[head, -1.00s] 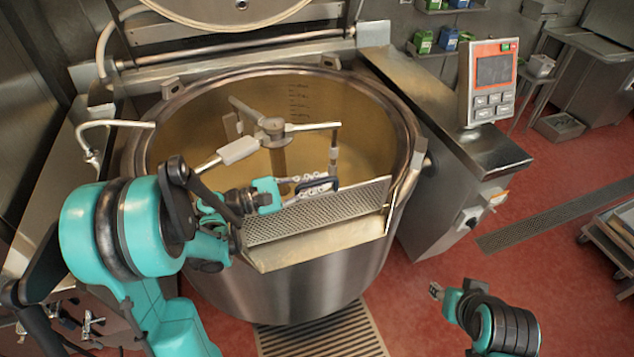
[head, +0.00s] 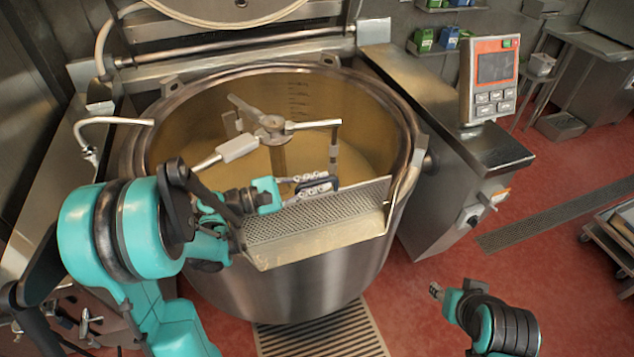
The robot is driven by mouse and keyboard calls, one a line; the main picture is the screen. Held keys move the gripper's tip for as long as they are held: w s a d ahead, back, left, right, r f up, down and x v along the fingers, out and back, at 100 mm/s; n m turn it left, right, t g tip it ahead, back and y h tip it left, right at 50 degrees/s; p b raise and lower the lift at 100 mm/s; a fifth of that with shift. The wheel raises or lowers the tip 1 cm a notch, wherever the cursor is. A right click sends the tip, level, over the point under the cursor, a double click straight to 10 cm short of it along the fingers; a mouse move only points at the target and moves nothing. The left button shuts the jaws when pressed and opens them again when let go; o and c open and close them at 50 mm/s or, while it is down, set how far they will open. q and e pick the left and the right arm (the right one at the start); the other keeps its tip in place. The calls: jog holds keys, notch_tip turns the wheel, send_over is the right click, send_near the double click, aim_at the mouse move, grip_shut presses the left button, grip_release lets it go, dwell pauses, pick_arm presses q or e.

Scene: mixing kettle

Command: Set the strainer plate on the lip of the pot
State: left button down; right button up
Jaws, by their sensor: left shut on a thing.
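The pot (head: 290,295) is a large steel kettle with a pouring lip (head: 320,245) at its front rim. The strainer plate (head: 318,215) is a perforated metal sheet lying at the lip, tilted slightly, along the inner side of the spout. Whether it rests fully on the lip I cannot tell. My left gripper (head: 310,186) is shut at the plate's upper edge, over the pot's opening. My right gripper (head: 436,291) is low over the red floor, apart from the pot; its fingers are too small to read.
A mixing arm (head: 272,128) stands inside the pot, close behind my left gripper. The raised lid (head: 230,12) is at the back. A control panel (head: 490,80) stands on the steel housing at the right. Red floor (head: 560,290) is free at the lower right.

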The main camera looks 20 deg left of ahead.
aim_at(297, 188)
pick_arm(q)
jog(key=shift+r, duration=0.1)
jog(key=c, duration=0.7)
grip_release()
jog(key=shift+s+a, duration=0.15)
jog(key=shift+a, duration=0.05)
jog(key=shift+s+a, duration=0.2)
jog(key=shift+a, duration=0.1)
dwell(0.3)
jog(key=shift+b+v, duration=0.6)
jog(key=shift+v, duration=2.4)
